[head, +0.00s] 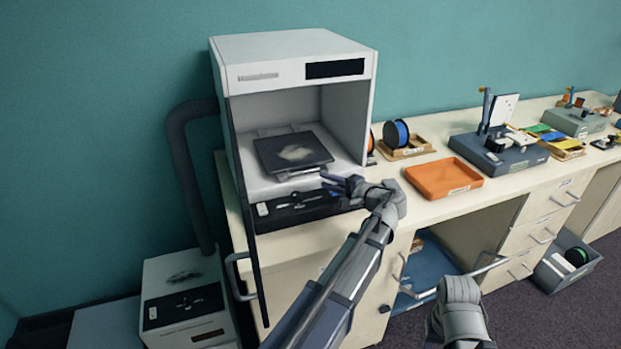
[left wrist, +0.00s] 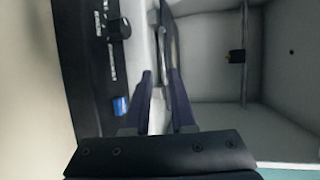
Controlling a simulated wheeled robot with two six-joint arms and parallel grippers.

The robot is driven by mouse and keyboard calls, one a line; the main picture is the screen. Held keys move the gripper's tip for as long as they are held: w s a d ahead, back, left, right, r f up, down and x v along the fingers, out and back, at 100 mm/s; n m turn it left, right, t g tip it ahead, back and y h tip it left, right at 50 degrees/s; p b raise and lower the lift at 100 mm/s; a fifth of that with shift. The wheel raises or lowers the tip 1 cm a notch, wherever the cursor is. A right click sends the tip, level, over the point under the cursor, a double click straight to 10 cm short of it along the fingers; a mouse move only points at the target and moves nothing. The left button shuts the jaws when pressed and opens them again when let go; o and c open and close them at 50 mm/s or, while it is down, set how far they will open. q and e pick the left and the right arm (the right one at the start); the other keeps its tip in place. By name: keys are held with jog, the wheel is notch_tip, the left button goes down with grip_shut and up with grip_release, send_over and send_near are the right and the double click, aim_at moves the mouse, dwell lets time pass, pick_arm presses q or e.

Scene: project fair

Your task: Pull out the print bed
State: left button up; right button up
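The print bed (head: 292,152) is a dark square plate with a pale grey smear on it, inside the open-fronted white printer (head: 300,47). In the left wrist view, the bed (left wrist: 169,42) shows nearly edge-on, beyond the fingertips. My left gripper (head: 330,182) is at the printer's front opening, by the bed's front right corner.
The printer's door stands open on the left. Filament spools (head: 396,134) and an orange tray (head: 443,178) sit on the counter (head: 400,213) to the right.

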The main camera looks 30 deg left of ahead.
pick_arm(q)
jog(key=shift+w+a+r, duration=0.1)
jog(key=shift+a, duration=0.05)
jog(key=shift+b+x, duration=0.7)
jog(key=shift+x, duration=3.15)
grip_shut()
